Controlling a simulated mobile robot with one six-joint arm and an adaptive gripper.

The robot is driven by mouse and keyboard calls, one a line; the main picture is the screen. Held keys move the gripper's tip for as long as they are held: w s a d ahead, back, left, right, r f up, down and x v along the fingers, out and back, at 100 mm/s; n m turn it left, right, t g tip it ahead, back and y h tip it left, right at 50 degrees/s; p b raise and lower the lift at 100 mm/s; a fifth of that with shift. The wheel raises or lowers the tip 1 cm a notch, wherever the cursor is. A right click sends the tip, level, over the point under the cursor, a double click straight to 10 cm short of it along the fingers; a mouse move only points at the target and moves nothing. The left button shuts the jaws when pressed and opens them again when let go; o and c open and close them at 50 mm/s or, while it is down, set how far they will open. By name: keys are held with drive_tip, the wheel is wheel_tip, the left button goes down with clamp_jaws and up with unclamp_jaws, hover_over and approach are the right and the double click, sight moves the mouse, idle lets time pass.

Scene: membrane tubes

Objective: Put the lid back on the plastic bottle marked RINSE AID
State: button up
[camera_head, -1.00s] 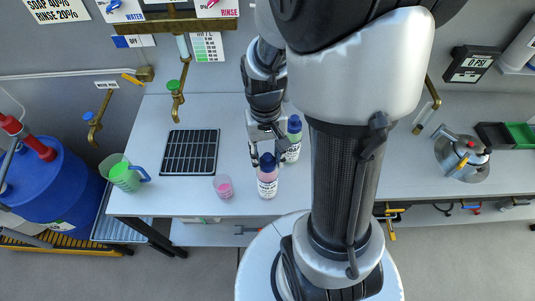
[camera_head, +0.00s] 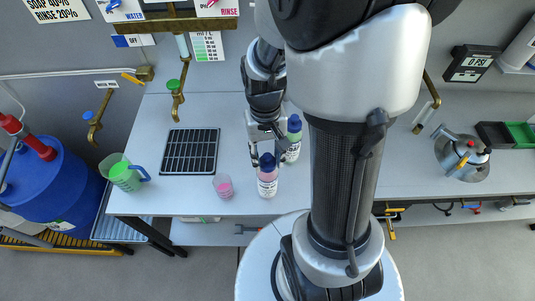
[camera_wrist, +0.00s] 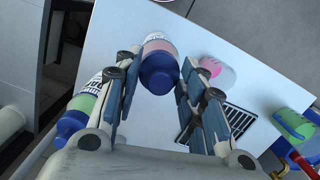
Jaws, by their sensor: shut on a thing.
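A plastic bottle (camera_head: 267,185) with pink contents and a white label stands upright on the table in the head view. Its label is too small to read there. A blue lid (camera_head: 267,160) is at its top, and the lid also shows in the wrist view (camera_wrist: 158,79). My gripper (camera_head: 265,164) reaches down from above with its fingers on either side of the lid, shut on it. In the wrist view my gripper (camera_wrist: 155,82) has the lid between its fingertips, in line with the bottle (camera_wrist: 158,42). Whether the lid is fully seated cannot be told.
A second bottle (camera_head: 293,149), green with a blue cap, stands close behind right. A pink cup (camera_head: 223,187) is close on the left. A black grate (camera_head: 190,151) and a green jug (camera_head: 124,176) lie farther left. A metal kettle (camera_head: 462,160) is far right.

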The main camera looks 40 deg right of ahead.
drive_tip(key=o, duration=0.8)
drive_tip(key=shift+c, duration=0.2)
drive_tip(key=shift+o, duration=0.3)
drive_tip(key=o, duration=0.4)
drive_tip(key=shift+r, duration=0.1)
drive_tip(key=shift+r+p, duration=3.05)
drive_tip(key=shift+r, duration=0.4)
drive_tip(key=shift+c, duration=0.4)
clamp_jaws()
